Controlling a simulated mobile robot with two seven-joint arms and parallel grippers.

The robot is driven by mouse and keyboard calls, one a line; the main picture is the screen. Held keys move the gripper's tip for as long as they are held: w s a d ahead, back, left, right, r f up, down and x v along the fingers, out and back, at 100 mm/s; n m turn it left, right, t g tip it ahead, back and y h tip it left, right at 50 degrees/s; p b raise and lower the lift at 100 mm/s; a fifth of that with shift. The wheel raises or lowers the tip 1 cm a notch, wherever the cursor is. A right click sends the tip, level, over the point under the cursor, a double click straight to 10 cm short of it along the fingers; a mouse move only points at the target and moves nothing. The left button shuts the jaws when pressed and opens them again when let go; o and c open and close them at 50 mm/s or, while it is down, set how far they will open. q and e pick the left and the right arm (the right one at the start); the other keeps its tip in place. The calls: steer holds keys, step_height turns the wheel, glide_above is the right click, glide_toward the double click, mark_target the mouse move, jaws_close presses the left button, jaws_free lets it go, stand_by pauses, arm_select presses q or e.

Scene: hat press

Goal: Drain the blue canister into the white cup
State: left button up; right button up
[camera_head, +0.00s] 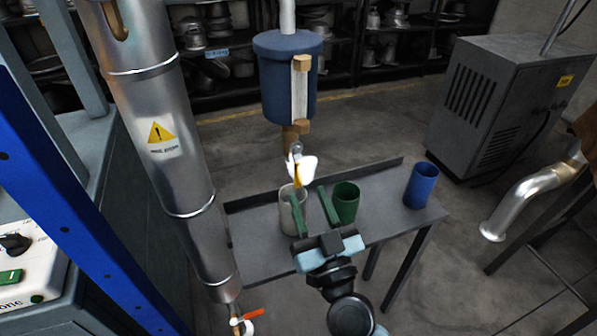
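The blue canister (287,95) hangs on a pipe above the table, with a gauge strip on its side. Below it is a tap with a yellow handle (297,174) and a white part beside it. The white cup (288,217) looks greyish and stands upright on the table, roughly below the tap. My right gripper (307,191) is open, its two green fingers apart with nothing seen between them. Its left finger overlaps the cup's right side in the picture; I cannot tell whether they touch. My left gripper is not in view.
A green cup (347,205) stands just right of my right gripper, and a blue cup (420,187) near the right end of the table (383,212). A large metal column (163,130) stands at the left. A grey machine (500,105) is at the back right.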

mark_target(300, 175)
steer(key=x, duration=0.6)
steer(key=shift+w+a+r, duration=0.1)
steer(key=shift+w+a, duration=0.05)
steer(key=shift+w, duration=0.15)
jaws_close()
